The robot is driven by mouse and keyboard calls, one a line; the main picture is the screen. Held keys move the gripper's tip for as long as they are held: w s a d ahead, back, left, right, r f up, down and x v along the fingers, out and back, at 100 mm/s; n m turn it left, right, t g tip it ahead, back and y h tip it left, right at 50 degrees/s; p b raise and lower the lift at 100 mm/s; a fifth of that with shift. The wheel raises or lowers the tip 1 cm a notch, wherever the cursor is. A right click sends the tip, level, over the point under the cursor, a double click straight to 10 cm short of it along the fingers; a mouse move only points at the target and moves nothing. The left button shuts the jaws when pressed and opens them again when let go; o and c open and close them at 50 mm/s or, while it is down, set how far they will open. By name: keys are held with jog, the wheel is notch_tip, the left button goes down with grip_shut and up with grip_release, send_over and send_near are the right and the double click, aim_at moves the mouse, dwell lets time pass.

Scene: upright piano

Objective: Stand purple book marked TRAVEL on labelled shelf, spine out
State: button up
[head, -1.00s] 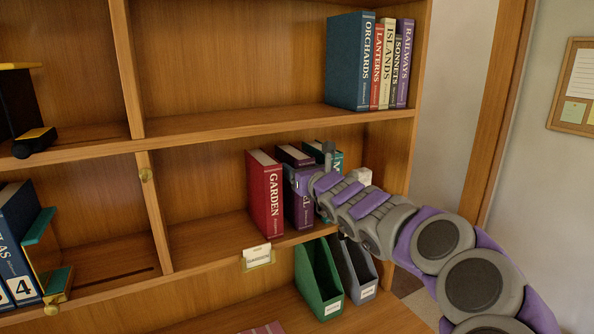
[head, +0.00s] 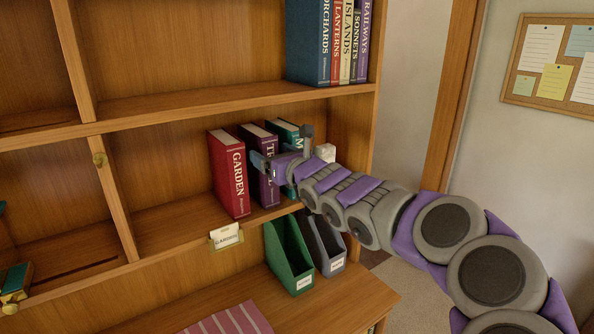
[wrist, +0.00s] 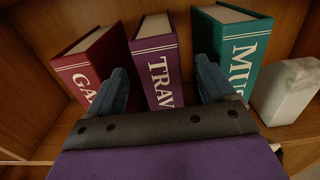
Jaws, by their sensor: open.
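The purple book marked TRAVEL (head: 264,185) stands upright on the middle shelf, its spine facing out. It stands between the red GARDEN book (head: 229,178) and a teal book (head: 288,133), with gaps on both sides in the wrist view. My gripper (head: 268,167) is open in front of the purple book. In the wrist view its two fingers (wrist: 165,90) point toward the shelf, one on each side of the purple spine (wrist: 158,70), which looks free of them. The lower spine is hidden behind the gripper there. A label card (head: 227,238) sits on the shelf's front edge.
A pale stone-like block (wrist: 287,90) stands right of the teal book. Green (head: 289,260) and grey (head: 326,248) file holders stand below the shelf. Several books, including ORCHARDS (head: 308,40), stand on the shelf above. The shelf left of GARDEN is bare.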

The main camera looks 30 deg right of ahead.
jog(key=s+p, duration=0.1)
jog(key=s, duration=1)
jog(key=shift+s, duration=0.1)
